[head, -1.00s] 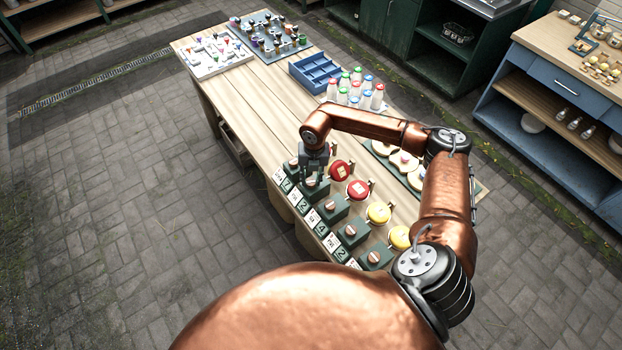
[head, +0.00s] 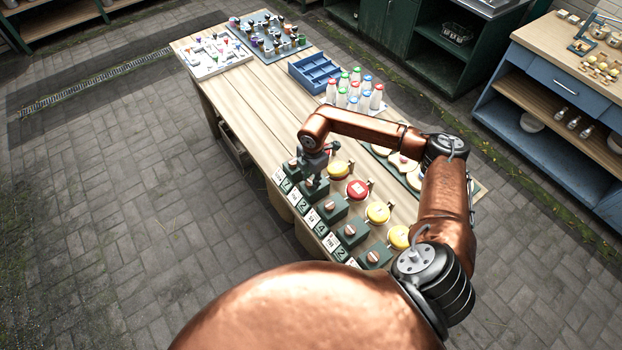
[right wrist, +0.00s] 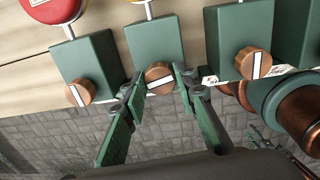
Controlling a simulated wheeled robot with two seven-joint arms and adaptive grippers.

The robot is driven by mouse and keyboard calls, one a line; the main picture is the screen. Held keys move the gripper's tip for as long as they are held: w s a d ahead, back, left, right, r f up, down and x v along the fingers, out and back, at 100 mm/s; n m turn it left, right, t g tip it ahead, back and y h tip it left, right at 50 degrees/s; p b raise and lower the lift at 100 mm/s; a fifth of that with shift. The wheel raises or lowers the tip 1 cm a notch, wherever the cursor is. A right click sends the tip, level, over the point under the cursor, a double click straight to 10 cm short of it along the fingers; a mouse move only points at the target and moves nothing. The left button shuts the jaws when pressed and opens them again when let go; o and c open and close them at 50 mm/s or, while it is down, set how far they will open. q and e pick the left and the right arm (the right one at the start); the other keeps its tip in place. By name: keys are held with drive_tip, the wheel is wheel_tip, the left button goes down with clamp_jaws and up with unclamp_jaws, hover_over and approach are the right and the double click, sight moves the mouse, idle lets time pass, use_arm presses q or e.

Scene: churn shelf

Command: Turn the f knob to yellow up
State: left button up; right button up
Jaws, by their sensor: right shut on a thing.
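A row of green boxes with copper knobs stands along the table's near edge, each linked to a round red or yellow disc. My right gripper (head: 314,174) is over the second box from the far end (head: 315,188). In the right wrist view its fingers (right wrist: 160,84) are closed on the copper knob (right wrist: 159,73) of the middle box (right wrist: 155,42). This knob's white mark is tilted. The disc behind this box (head: 338,169) shows yellow. I cannot read which label is f.
A red disc (head: 357,190) and two yellow discs, (head: 377,213) and (head: 399,237), stand nearer along the row. White label cards (head: 303,208) line the front. Capped bottles (head: 355,90) and a blue tray (head: 314,72) stand farther back. The table's middle-left is clear.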

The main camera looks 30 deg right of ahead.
drive_tip(key=shift+m, duration=1.2)
drive_tip(key=o, duration=1.2)
drive_tip(key=shift+c, duration=0.2)
wheel_tip(320, 180, up, 12)
drive_tip(key=shift+s, duration=0.3)
